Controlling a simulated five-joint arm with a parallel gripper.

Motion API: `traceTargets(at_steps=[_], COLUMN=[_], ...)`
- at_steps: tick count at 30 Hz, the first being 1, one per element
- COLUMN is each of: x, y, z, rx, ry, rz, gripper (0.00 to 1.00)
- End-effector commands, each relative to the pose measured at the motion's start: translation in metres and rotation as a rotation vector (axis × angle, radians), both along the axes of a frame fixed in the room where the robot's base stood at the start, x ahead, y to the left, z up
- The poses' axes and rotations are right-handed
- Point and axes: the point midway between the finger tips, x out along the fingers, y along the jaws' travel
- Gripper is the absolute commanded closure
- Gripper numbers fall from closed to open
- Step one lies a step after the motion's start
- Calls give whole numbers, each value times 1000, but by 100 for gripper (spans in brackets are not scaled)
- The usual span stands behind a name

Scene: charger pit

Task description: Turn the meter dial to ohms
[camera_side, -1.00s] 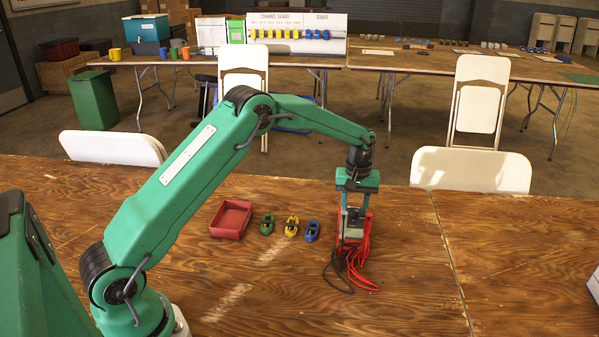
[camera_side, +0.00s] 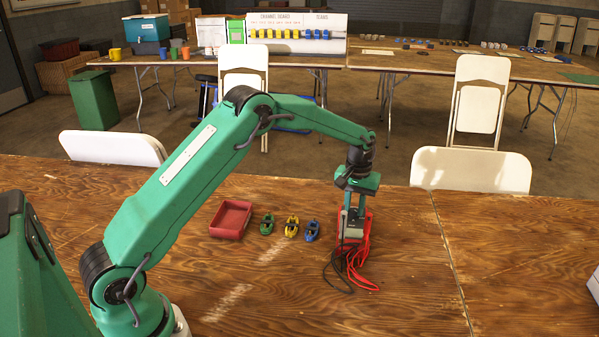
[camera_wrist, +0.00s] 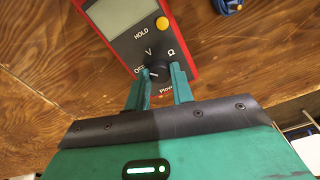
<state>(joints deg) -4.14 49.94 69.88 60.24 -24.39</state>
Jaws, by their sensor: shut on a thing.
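The meter (camera_wrist: 125,28) has a red case, a grey face, a blank-looking display and a yellow HOLD button (camera_wrist: 162,24). Its black dial (camera_wrist: 158,71) sits near the OFF, V and ohm marks. My gripper (camera_wrist: 159,74) is shut on the dial, with one finger on each side of it. The dial's pointer is partly hidden by the fingers, so I cannot tell which mark it faces. In the side view, my gripper (camera_side: 352,212) reaches straight down onto the meter (camera_side: 367,223), which lies on the wooden table and is mostly hidden.
Red leads (camera_side: 361,262) and black leads (camera_side: 337,268) lie in front of the meter. To its left are blue (camera_side: 312,232), yellow (camera_side: 291,227) and green (camera_side: 266,225) clamp-like pieces and a red tray (camera_side: 231,220).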

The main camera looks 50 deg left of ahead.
Motion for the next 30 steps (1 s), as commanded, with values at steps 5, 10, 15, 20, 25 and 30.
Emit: traceTargets(at_steps=[5,10,15,20,25,30], x=[1,1,1,1,1,1], y=[0,0,0,0,0,0], z=[1,1,1,1,1,1], rx=[0,0,0,1,1,1], ry=[-2,-3,-3,-3,-4,-4], rz=[-164,-325,-486,-638,-800,-961], gripper=[100,100,100,100,100,100])
